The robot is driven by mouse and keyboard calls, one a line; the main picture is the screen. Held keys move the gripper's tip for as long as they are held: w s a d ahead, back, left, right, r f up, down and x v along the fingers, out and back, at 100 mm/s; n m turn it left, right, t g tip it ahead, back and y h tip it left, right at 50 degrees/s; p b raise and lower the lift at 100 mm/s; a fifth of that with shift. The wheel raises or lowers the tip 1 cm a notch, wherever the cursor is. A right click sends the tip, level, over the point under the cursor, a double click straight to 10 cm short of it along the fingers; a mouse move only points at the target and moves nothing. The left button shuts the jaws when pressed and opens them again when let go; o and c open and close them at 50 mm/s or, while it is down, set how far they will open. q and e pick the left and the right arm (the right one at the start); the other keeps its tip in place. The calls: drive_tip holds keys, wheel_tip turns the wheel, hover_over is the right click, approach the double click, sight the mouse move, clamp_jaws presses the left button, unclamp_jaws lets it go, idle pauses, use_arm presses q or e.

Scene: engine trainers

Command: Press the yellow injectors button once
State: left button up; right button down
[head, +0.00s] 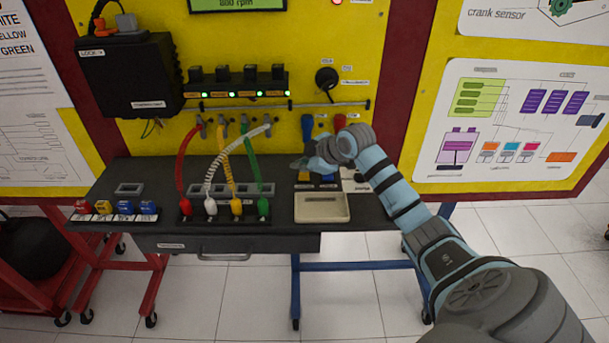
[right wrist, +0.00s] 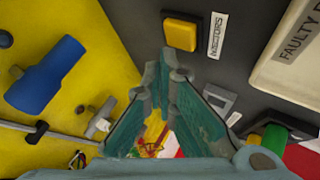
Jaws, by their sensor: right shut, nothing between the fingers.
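The yellow injectors button (right wrist: 181,35) is a square on the dark bench top, with a white INJECTORS label beside it in the right wrist view. In the head view the yellow button (head: 304,177) shows just below my right gripper (head: 308,163), which partly covers that area. My right gripper (right wrist: 174,62) is shut and empty, its fingertips close together. In the right wrist view the button lies just beyond the fingertips; whether they touch it cannot be told. A blue button (head: 328,179) sits beside the yellow one in the head view. My left gripper is not in view.
A beige tray (head: 322,208) stands in front of the buttons. Upright blue handle (head: 307,128) and rail (head: 220,108) are near the yellow panel behind. Colored coiled leads (head: 210,180) stand to the left.

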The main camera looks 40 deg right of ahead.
sight(303, 177)
drive_tip(key=shift+f, duration=0.15)
drive_tip(key=shift+f, duration=0.3)
drive_tip(key=shift+f, duration=0.45)
idle(0.9)
drive_tip(key=shift+r, duration=0.1)
drive_tip(key=shift+r+p, duration=0.75)
drive_tip(key=shift+p, duration=0.35)
wheel_tip(303, 177, up, 5)
drive_tip(key=p, duration=0.5)
drive_tip(key=shift+r+p, duration=0.15)
drive_tip(key=shift+p, duration=0.15)
